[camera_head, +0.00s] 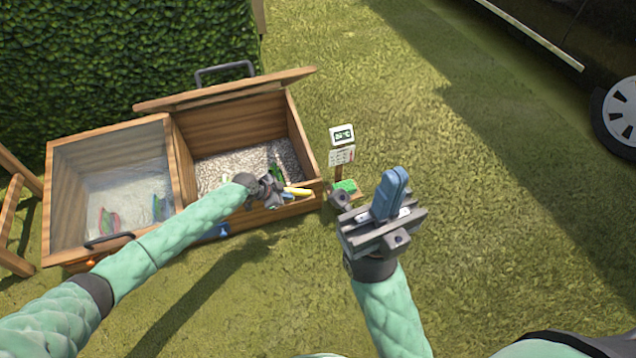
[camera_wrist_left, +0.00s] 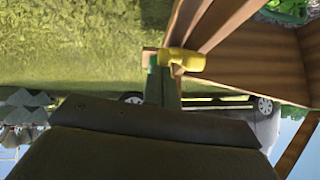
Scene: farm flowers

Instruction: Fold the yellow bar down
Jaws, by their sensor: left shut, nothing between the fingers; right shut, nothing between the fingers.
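The yellow bar (camera_head: 299,191) is at the front right of the open wooden cold frame box, by its front wall. It also shows in the left wrist view (camera_wrist_left: 186,61), against a wooden edge. My left gripper (camera_head: 272,190) is shut and empty, just left of the bar; I cannot tell whether it touches it. In the left wrist view, the dark gripper body covers the lower middle. My right gripper (camera_head: 393,192) has its blue fingers shut with nothing between them, raised over the grass to the right of the box.
The box (camera_head: 240,118) has its right lid raised and gravel inside. The left half has a closed clear lid (camera_head: 110,180). A dark car (camera_head: 560,30) is parked at upper right. Grass between is clear.

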